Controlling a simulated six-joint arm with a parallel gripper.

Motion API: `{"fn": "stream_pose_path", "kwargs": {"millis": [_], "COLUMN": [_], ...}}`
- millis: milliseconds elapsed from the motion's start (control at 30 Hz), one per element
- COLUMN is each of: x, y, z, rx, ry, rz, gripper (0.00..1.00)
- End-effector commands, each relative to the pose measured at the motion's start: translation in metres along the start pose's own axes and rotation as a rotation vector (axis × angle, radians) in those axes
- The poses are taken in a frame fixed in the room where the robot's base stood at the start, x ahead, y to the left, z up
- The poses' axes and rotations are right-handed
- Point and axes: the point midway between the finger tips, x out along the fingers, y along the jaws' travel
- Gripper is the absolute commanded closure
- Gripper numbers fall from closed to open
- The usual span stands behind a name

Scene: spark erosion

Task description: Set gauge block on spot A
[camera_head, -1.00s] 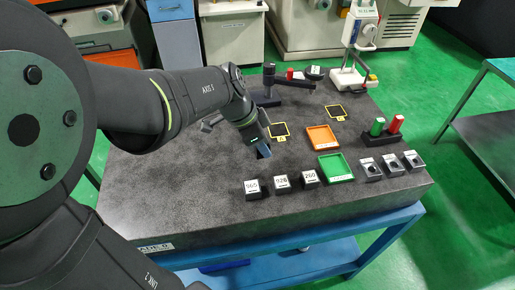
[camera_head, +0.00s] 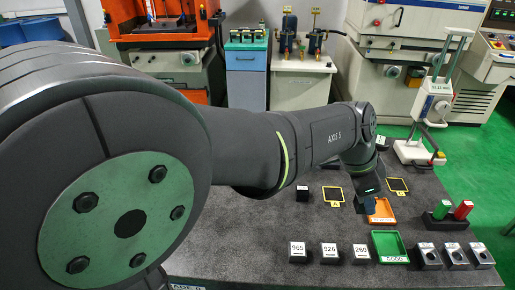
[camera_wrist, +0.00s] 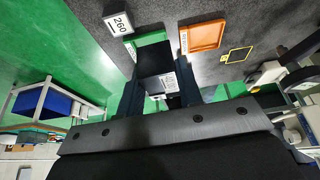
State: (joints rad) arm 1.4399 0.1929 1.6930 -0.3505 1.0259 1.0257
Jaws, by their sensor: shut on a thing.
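My gripper (camera_head: 369,203) is over the orange tray (camera_head: 381,214), which it partly covers in the head view. In the wrist view my gripper (camera_wrist: 160,88) is shut on a dark block (camera_wrist: 154,62) with a white label; its writing is too small to read. The held block is hard to make out in the head view. Two yellow-edged black squares lie on the table: one (camera_head: 333,196) left of my gripper, one (camera_head: 398,185) behind and right of it. I cannot read which is spot A. One square also shows in the wrist view (camera_wrist: 238,54).
Blocks 965 (camera_head: 297,251), 926 (camera_head: 329,252) and 260 (camera_head: 361,253) stand in front, left of the green tray (camera_head: 390,246). A small dark block (camera_head: 302,193) stands beside the left square. Metal blocks (camera_head: 455,255) and a red-green cylinder stand (camera_head: 450,217) are right.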

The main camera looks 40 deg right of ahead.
Motion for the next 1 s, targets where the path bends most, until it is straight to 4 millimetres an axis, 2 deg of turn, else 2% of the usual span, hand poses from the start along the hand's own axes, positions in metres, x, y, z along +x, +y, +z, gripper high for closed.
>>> {"fn": "stream_pose_path", "kwargs": {"millis": [100, 367, 467, 800, 1000], "x": [0.008, 0.017, 0.023, 0.052, 0.061], "y": [-0.021, -0.046, -0.058, -0.124, -0.146], "z": [-0.015, -0.029, -0.022, 0.025, 0.04], "rx": [0.016, 0.034, 0.032, 0.031, 0.034], "ry": [0.0, 0.001, -0.001, 0.0, 0.001], "rz": [0.006, 0.013, 0.015, 0.014, 0.013], "gripper": [1.0, 1.0, 1.0, 1.0, 1.0]}}
